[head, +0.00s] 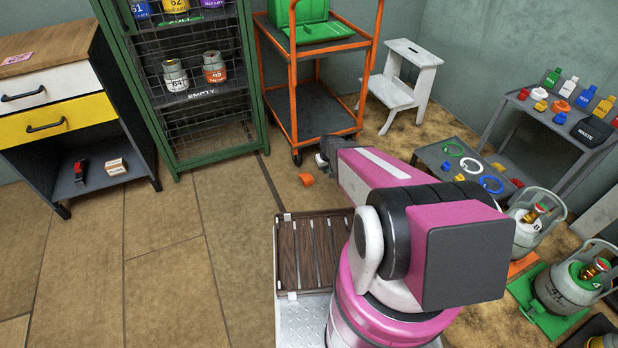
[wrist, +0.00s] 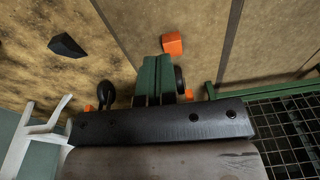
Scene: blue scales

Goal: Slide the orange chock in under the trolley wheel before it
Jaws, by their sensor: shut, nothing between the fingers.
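The orange chock (head: 306,179) lies on the floor in front of the orange-framed trolley (head: 330,122). A small dark trolley wheel (head: 297,157) stands just behind the chock, with bare floor between them in the head view. In the wrist view the chock (wrist: 173,44) lies just beyond the fingertips, slightly right, and a dark wheel (wrist: 180,80) shows beside the fingers. My gripper (wrist: 160,62) is shut and empty, its green fingers side by side. It appears apart from the chock. In the head view my arm hides the fingertips.
A black block (wrist: 66,46) lies on the floor in the wrist view. A green mesh cabinet (head: 190,90) stands left of the trolley, a white step stool (head: 400,85) right of it. A low table (head: 440,160) with rings stands further right. Floor left of the chock is clear.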

